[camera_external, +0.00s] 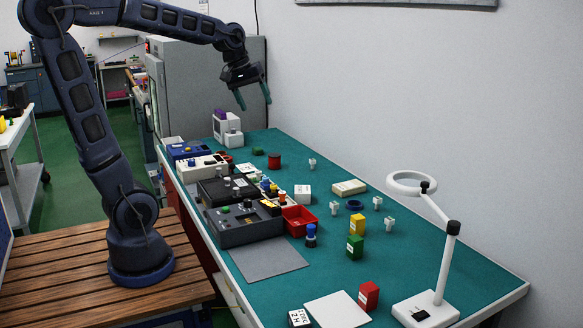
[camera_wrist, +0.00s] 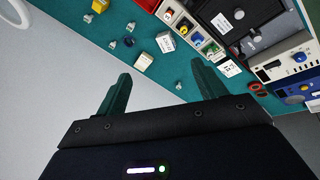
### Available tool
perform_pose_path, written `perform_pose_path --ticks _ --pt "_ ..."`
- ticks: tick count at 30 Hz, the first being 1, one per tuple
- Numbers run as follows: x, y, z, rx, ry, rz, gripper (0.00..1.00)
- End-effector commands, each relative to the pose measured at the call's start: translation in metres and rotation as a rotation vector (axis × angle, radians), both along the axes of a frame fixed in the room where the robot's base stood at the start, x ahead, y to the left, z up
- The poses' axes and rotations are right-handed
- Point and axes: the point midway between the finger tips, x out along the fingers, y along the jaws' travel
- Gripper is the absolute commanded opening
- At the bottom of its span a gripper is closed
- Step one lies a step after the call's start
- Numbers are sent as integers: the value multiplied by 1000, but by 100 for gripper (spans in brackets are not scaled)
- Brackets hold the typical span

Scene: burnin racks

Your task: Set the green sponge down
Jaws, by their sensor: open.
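My gripper (camera_external: 254,97) is open and raised over the far end of the teal bench (camera_external: 285,258), with nothing held in the external view. In the wrist view its two dark green fingers are wide apart and nothing is gripped between them. No sponge can be made out for sure. A green block (camera_external: 355,247) with a pale label stands upright on the bench, right of the red tray and far from my gripper. A small flat dark green piece (camera_external: 257,151) lies near the far end, below my gripper; I cannot tell what it is.
A red tray (camera_external: 299,228), a dark grey test unit (camera_external: 232,234), a red cylinder (camera_external: 274,161) and a yellow block (camera_external: 357,225) stand on the bench. A magnifier lamp (camera_external: 445,262) rises at the front right. Bare bench lies right of the grey mat (camera_external: 262,262).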

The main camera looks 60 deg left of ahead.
Motion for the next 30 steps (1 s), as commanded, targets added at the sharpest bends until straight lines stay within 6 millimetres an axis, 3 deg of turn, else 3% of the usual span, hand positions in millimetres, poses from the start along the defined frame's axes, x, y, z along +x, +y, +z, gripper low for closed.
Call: perform_pose_path --ticks 6,15,21,30 --pt "-68 -47 -11 122 -20 -290 70" --pt "-149 -83 -43 288 -43 -655 70" --pt "-175 -91 -57 348 -51 -780 70" --pt "-179 -92 -60 358 -50 -802 70"
